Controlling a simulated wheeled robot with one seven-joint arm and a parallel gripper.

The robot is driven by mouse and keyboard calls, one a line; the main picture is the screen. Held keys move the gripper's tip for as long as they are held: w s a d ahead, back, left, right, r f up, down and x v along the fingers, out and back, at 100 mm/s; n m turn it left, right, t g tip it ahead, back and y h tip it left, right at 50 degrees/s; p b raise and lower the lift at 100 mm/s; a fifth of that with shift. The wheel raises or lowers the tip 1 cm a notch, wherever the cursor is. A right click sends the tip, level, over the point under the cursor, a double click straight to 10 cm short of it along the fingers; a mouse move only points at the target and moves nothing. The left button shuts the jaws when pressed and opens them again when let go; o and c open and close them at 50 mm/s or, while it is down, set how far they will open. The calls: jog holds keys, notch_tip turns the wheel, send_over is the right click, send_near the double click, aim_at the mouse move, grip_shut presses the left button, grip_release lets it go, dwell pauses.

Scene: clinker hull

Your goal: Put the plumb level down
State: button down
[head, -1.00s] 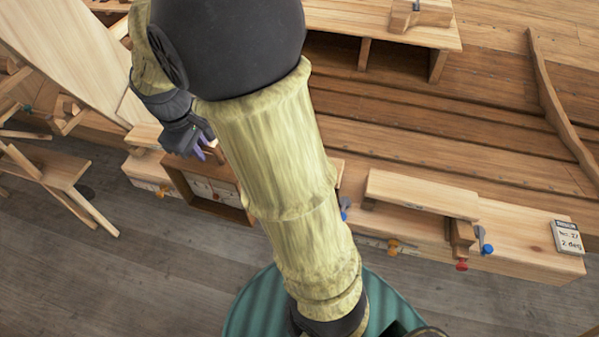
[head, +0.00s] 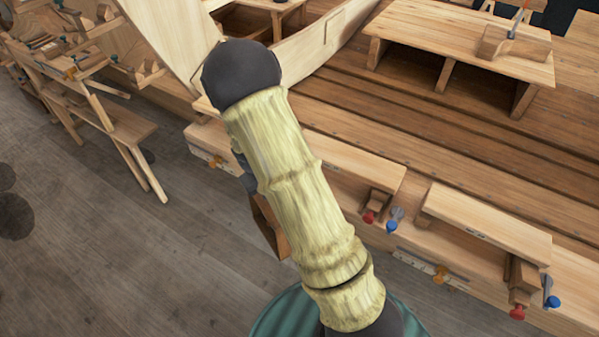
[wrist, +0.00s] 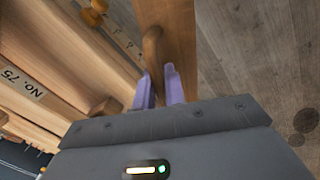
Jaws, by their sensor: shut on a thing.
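The plumb level (wrist: 178,30) is a brown wooden piece with a rounded bar handle. In the wrist view my gripper (wrist: 158,88) has its two lilac fingers shut on either side of the handle. In the head view the plumb level (head: 269,228) shows only as a brown wooden edge beside my arm, in front of the long timber bench and above the floor. My arm hides most of it there, and the fingers are hidden too. No contact between the level and any surface can be made out.
The long timber bench (head: 480,290) carries raised boards (head: 485,222), red and blue knobs and an orange knob (head: 441,273). A label reading No. 75 (wrist: 21,80) shows in the wrist view. A trestle (head: 125,135) stands at left; bare floor (head: 130,250) lies in front.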

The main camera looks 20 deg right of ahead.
jog(key=f+b, duration=0.1)
jog(key=f, duration=0.3)
jog(key=s+f+m+b, duration=0.1)
jog(key=f, duration=0.4)
jog(key=f+m, duration=0.1)
jog(key=f, duration=0.3)
jog(key=shift+s+d+f+b, duration=0.15)
jog(key=shift+d+f+b, duration=0.15)
jog(key=shift+d+b, duration=0.1)
jog(key=shift+a, duration=0.1)
